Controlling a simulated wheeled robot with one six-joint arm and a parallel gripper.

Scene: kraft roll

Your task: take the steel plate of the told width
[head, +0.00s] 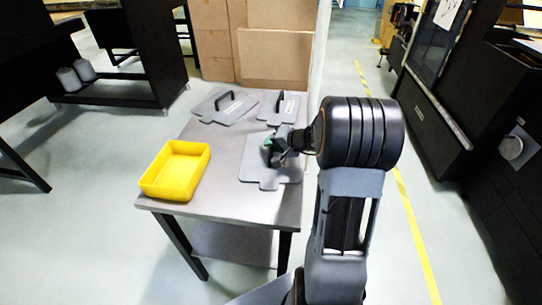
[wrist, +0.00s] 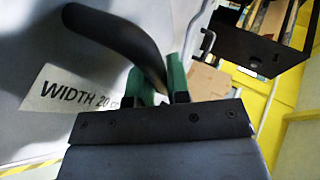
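My gripper (head: 274,147) is over the nearest grey steel plate (head: 270,173) on the right part of the table. In the wrist view, its green fingers (wrist: 157,82) are on both sides of that plate's black handle (wrist: 128,35) and appear to press on it. The plate's label (wrist: 75,90) reads "WIDTH 20", with the end hidden behind a finger. I cannot tell whether the plate touches the table. Two other grey plates with black handles lie behind, one at back left (head: 218,109) and one at back right (head: 287,110); their labels are too small to read.
A yellow bin (head: 176,170) stands at the left of the grey table (head: 222,188). Cardboard boxes (head: 275,60) are stacked behind the table. A pale upright panel edge (head: 319,60) rises at the back right. Some tabletop between bin and plates is bare.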

